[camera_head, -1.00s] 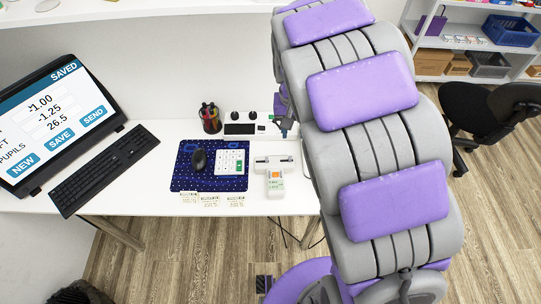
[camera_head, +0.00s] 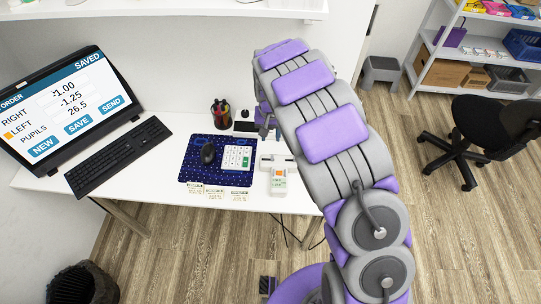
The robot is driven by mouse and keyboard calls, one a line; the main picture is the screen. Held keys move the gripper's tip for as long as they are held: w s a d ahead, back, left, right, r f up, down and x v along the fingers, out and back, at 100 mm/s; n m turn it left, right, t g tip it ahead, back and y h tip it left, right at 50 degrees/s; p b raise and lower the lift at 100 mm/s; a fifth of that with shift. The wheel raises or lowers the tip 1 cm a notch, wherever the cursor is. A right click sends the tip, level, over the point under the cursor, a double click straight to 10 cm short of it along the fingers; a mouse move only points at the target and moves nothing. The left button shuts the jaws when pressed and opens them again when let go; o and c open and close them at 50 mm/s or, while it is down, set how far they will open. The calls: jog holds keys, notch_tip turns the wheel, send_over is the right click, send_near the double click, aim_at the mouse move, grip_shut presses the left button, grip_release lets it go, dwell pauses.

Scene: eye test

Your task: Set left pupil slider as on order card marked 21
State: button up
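The pupil measuring device (camera_head: 278,178), white and T-shaped with a small lit display, lies at the desk's front right; its slider positions and display digits are too small to read. Several small order cards (camera_head: 215,191) lie along the desk's front edge, left of the device; I cannot read which is marked 21. My gripper (camera_head: 267,128) shows only in part beyond my grey and purple arm, near the back of the desk, behind the device and apart from it. Its fingers are too small and hidden to judge.
A keyboard (camera_head: 118,155), mouse (camera_head: 208,153), calculator (camera_head: 237,158) on a blue mat (camera_head: 190,170) and pen cup (camera_head: 221,114) share the desk. A black chair (camera_head: 480,135) stands right.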

aim_at(273, 157)
jog(key=f, duration=0.3)
jog(key=f+b, duration=0.1)
jog(key=f, duration=0.3)
jog(key=f+b, duration=0.1)
jog(key=f, duration=0.3)
jog(key=shift+d, duration=0.25)
jog(key=shift+a+f, duration=0.15)
jog(key=shift+f, duration=0.4)
jog(key=shift+d, duration=0.25)
jog(key=shift+d, duration=0.1)
